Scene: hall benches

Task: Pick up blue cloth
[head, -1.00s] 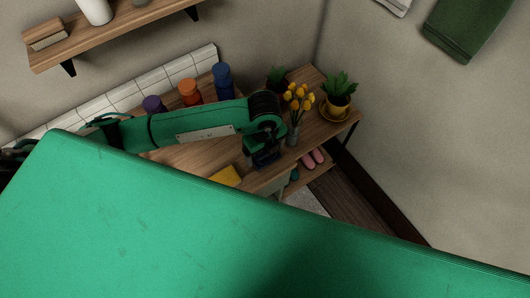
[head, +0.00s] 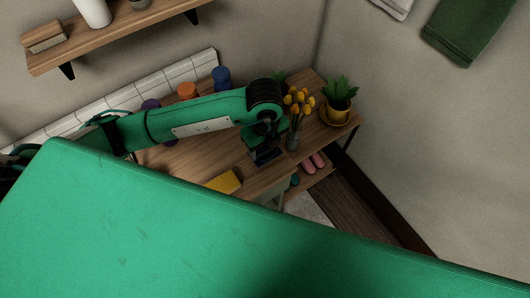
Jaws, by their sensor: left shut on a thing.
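My left gripper (head: 260,147) points down over the wooden bench, near its front edge and just left of the flower vase. It is shut on the blue cloth (head: 268,157), which shows as a small dark blue patch at the fingertips. The rest of the cloth is hidden by the gripper. I cannot tell whether the cloth still touches the bench top. My right gripper is not in view.
On the bench (head: 190,160) are a yellow thing (head: 225,182), a vase of yellow flowers (head: 296,118), a potted plant (head: 339,97) and blue (head: 221,76), orange (head: 188,91) and purple (head: 150,104) bottles. Pink shoes (head: 313,162) lie below. A shelf (head: 110,38) hangs above left.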

